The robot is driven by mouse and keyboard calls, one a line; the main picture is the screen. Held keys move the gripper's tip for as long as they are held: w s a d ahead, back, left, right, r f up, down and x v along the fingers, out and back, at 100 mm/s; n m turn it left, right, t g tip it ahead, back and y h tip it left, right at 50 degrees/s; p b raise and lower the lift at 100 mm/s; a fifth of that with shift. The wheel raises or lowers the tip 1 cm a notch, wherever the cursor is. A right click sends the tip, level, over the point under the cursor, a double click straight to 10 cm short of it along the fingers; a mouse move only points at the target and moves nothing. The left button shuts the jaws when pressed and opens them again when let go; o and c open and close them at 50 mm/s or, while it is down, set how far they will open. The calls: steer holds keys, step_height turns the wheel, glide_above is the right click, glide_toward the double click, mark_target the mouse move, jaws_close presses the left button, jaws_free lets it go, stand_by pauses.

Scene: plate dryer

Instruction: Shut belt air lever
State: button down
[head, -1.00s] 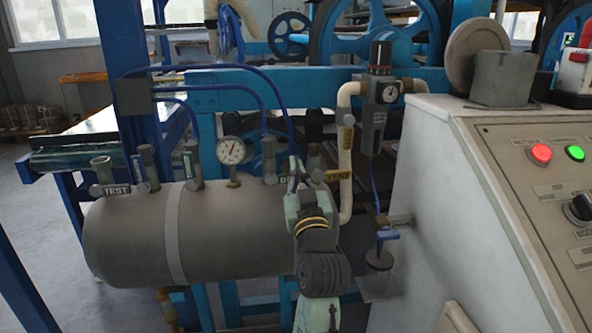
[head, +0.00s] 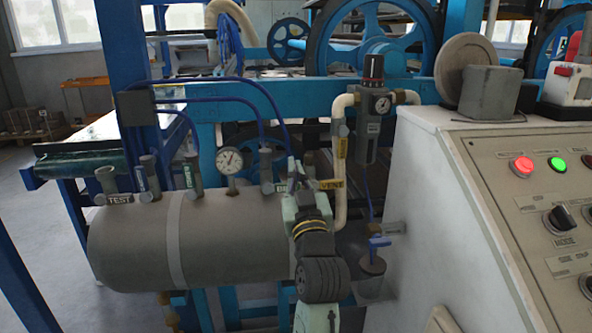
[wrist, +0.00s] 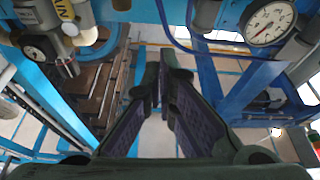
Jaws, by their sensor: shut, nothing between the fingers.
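A grey tank (head: 135,240) lies on its side in the head view, with several small valves and labels along its top. A label starting with "B" (head: 282,189) sits just left of my gripper (head: 296,175). The rest of that label and any lever there are hidden behind my gripper and arm, so I cannot tell the lever's position. My gripper is over the tank's right end, shut and empty. In the wrist view my gripper's fingers (wrist: 165,75) meet, with nothing between them. A grey valve body (wrist: 207,14) shows beyond them at the top.
A pressure gauge (head: 229,160) stands on the tank; it also shows in the wrist view (wrist: 270,22). A control console (head: 450,200) stands farther right.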

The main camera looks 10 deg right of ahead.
steer(key=b+v, duration=0.1)
steer(key=v, duration=0.6)
steer(key=shift+a+f, duration=0.2)
steer(key=shift+f, duration=0.15)
steer(key=shift+w+a, duration=0.1)
steer(key=shift+w, duration=0.05)
